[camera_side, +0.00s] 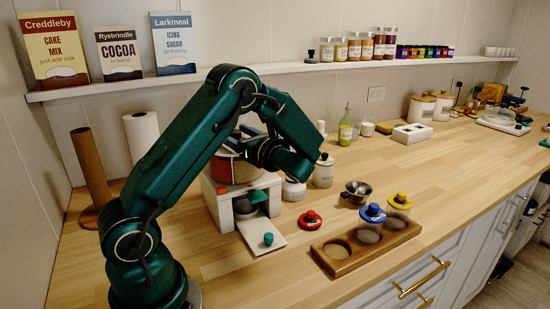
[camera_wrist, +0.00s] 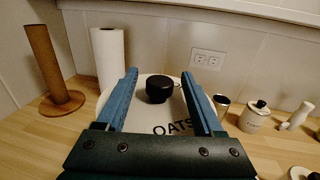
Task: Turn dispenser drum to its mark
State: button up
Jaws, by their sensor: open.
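The dispenser (camera_side: 211,197) is a white boxy stand on the wooden counter, with a red-banded drum (camera_side: 228,171) on top, partly hidden by my arm. In the wrist view, the drum's white round top (camera_wrist: 150,113) carries the word OATS and a black knob (camera_wrist: 159,88). My gripper (camera_wrist: 160,76) is open, its blue fingers on either side of the knob with a gap showing on both sides. In the side view my gripper (camera_side: 257,147) is over the drum. I cannot make out an alignment mark in either view.
A wooden tray (camera_side: 340,268) with round recesses holds jars with blue (camera_side: 373,212) and yellow (camera_side: 400,199) lids. Paper towel (camera_wrist: 108,55) and a brown post (camera_wrist: 48,60) stand behind. The front counter is clear.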

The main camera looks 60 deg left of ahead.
grip_shut()
dwell(1.5)
